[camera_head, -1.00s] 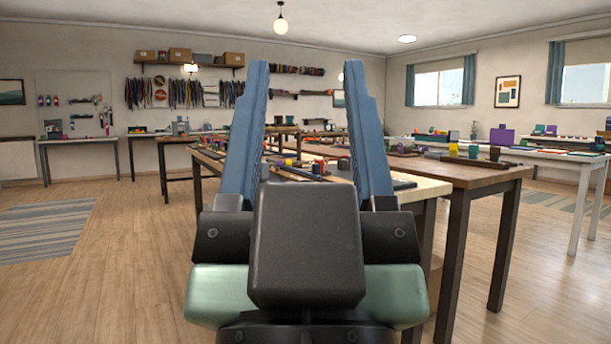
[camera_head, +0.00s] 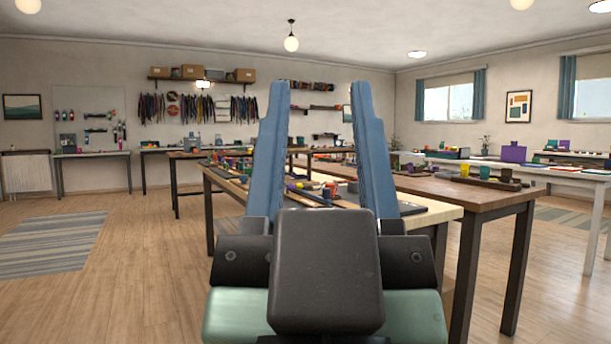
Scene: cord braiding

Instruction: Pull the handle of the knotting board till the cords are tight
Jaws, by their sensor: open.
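My gripper (camera_head: 320,88) stands upright in the middle of the view, close to the camera. Its two long blue fingers are wide apart, and nothing is between them that touches either. Behind it is a light-topped worktable (camera_head: 440,212) with several small coloured things and dark flat pieces on it. I cannot pick out the knotting board, its handle or its cords among these; they are too small or hidden behind my gripper. My gripper appears well short of the table and touches nothing.
A brown-topped table (camera_head: 490,197) adjoins on the right. A white table (camera_head: 575,178) stands farther right. Other tables line the back wall, below hanging cords (camera_head: 227,108). A striped rug (camera_head: 50,243) lies on the left; the wooden floor (camera_head: 150,270) there is clear.

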